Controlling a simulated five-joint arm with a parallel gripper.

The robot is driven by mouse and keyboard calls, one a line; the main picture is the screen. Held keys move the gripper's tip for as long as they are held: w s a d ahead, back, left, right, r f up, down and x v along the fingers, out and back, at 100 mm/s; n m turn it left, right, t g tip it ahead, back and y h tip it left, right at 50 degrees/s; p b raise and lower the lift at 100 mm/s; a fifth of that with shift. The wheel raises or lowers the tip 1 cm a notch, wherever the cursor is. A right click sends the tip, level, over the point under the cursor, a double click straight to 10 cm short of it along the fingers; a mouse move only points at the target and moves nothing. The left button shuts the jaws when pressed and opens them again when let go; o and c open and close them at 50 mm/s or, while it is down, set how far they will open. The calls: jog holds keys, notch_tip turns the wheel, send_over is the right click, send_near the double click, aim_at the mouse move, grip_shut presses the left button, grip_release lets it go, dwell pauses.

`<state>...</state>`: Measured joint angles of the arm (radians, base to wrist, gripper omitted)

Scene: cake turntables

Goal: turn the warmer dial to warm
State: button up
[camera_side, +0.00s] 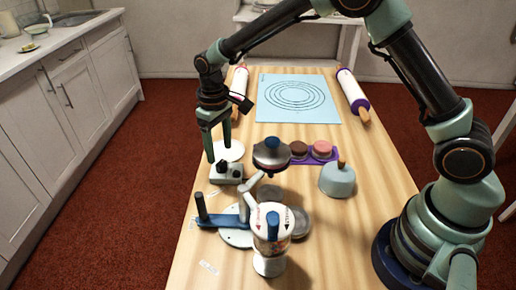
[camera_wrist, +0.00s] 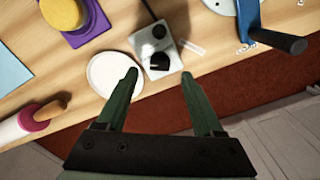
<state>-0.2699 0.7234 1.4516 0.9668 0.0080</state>
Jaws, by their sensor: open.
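The warmer is a small grey box (camera_side: 226,175) with dark knobs on top, beside a round white plate (camera_side: 232,151). In the wrist view, the box (camera_wrist: 144,45) carries a black dial (camera_wrist: 159,61) and another dark round knob (camera_wrist: 159,32). The dial's setting marks are too small to read. My gripper (camera_side: 218,154) points down above the box, with its fingers apart and nothing between them. In the wrist view, my gripper (camera_wrist: 160,74) has its fingertips on either side of the near edge of the box. I cannot tell whether they touch anything.
A blue-handled turntable (camera_side: 236,238), a domed stand (camera_side: 271,155) and a white-topped dispenser (camera_side: 271,225) stand close to the box. A purple tray (camera_side: 322,153) with round cakes, a blue-grey bell-shaped thing (camera_side: 337,181), a blue mat (camera_side: 293,97) and rolling pins (camera_side: 353,92) lie farther off.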

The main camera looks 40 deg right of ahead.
aim_at(221, 162)
jog(key=shift+f, duration=2.15)
grip_shut()
jog(key=shift+m, duration=0.3)
jog(key=m, duration=0.5)
jog(key=shift+r+m, duration=0.1)
jog(key=shift+m, duration=0.2)
jog(key=m, duration=0.5)
jog(key=shift+m, duration=0.4)
